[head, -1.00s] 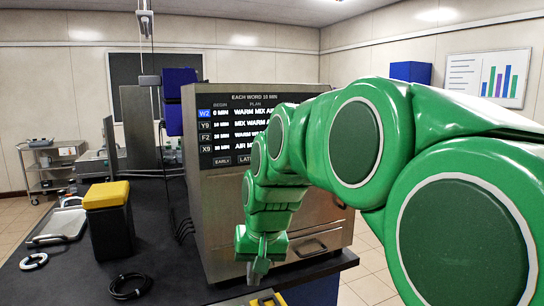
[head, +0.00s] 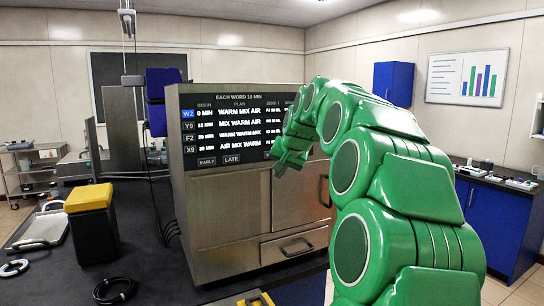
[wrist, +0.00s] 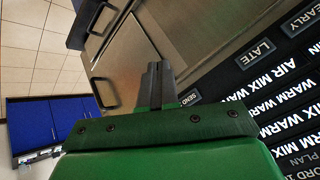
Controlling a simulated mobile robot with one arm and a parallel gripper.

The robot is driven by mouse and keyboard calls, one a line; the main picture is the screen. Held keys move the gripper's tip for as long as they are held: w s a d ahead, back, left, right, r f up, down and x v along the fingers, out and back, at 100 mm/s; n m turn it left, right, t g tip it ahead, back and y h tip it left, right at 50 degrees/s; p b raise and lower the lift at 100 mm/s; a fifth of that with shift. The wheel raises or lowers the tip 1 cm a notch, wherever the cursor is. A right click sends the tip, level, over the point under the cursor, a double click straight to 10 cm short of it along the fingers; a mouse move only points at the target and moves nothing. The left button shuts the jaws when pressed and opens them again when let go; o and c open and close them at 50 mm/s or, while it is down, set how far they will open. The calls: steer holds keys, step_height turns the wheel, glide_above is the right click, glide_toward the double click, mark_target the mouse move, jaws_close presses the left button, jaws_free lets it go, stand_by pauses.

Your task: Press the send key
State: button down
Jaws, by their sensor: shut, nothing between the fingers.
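The send key (wrist: 188,100) is a small dark key lettered SEND in the wrist view, just right of my fingers and partly hidden by my gripper's body. The LATE key (wrist: 257,53) and EARLY key (wrist: 303,20) lie further right; in the head view LATE (head: 231,159) and EARLY (head: 207,162) sit under the plan rows on the black display panel (head: 220,100). My gripper (wrist: 157,69) is shut and empty, in front of the panel's lower part; it also shows in the head view (head: 279,173). I cannot tell whether it touches.
A black box with a yellow lid (head: 90,198) and a coiled black cable (head: 115,289) are on the dark bench. Blue cupboards (head: 499,221) stand at right.

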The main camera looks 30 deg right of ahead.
steer(key=shift+m+t+h, duration=0.3)
steer(key=shift+m+h, duration=0.1)
steer(key=shift+m, duration=0.1)
steer(key=d, duration=0.1)
steer(key=w+d+r, duration=0.1)
steer(key=d, duration=0.2)
steer(key=shift+w+d+r, duration=0.35)
steer(key=shift+w, duration=0.05)
steer(key=shift+w, duration=0.1)
steer(key=w, duration=0.8)
steer(key=shift+w, duration=0.25)
steer(key=shift+w, duration=0.2)
stand_by(1.5)
steer(key=shift+w, duration=0.3)
steer(key=shift+w, duration=0.4)
stand_by(0.8)
steer(key=shift+s, duration=0.85)
